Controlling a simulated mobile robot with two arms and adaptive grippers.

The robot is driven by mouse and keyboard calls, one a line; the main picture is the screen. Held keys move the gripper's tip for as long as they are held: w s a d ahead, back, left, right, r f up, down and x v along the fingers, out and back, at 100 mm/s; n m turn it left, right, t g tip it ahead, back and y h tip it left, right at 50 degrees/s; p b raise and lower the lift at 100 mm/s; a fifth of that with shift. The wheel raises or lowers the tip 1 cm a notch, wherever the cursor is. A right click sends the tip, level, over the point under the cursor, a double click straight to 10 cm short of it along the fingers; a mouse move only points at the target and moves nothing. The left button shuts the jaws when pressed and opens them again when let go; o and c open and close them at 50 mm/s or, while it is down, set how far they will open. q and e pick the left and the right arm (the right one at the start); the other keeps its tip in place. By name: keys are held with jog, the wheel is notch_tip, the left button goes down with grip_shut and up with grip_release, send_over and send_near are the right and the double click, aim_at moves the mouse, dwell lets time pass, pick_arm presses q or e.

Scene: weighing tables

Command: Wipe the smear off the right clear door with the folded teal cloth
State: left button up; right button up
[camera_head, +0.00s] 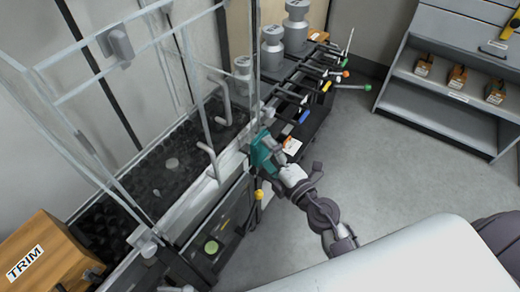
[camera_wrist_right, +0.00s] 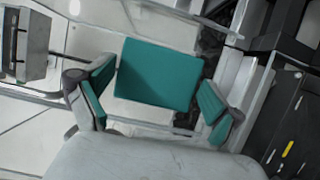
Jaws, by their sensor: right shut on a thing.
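The folded teal cloth (camera_head: 264,151) is in my right gripper (camera_head: 272,160), at the lower right edge of the clear enclosure in the head view. In the right wrist view the cloth (camera_wrist_right: 158,75) spreads flat ahead of the gripper (camera_wrist_right: 157,100), with more teal along both fingers. The right clear door (camera_head: 232,110) stands upright beside the cloth, with a bent bar handle. I cannot tell whether cloth and door touch. I cannot make out the smear. My left gripper is not in view.
A rack with colored handles (camera_head: 305,85) and grey weights (camera_head: 273,48) stands behind the gripper. A wooden TRIM box (camera_head: 42,252) is at lower left. Shelves with small orange boxes (camera_head: 457,76) stand at upper right. The grey floor between is clear.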

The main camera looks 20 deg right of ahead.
dwell(0.3)
jog(key=shift+s+d+f+b, duration=0.1)
jog(key=shift+s+d+b, duration=0.2)
jog(key=shift+s+d, duration=0.7)
jog(key=shift+s, duration=0.25)
jog(key=w+a, duration=0.1)
jog(key=w+a+p, duration=0.2)
jog(key=w, duration=0.1)
jog(key=shift+r, duration=0.25)
jog(key=shift+w+a+f+p, duration=0.1)
jog(key=shift+w+a+p, duration=0.2)
jog(key=shift+w+a, duration=0.4)
jog(key=shift+w+a, duration=0.6)
jog(key=shift+w, duration=0.25)
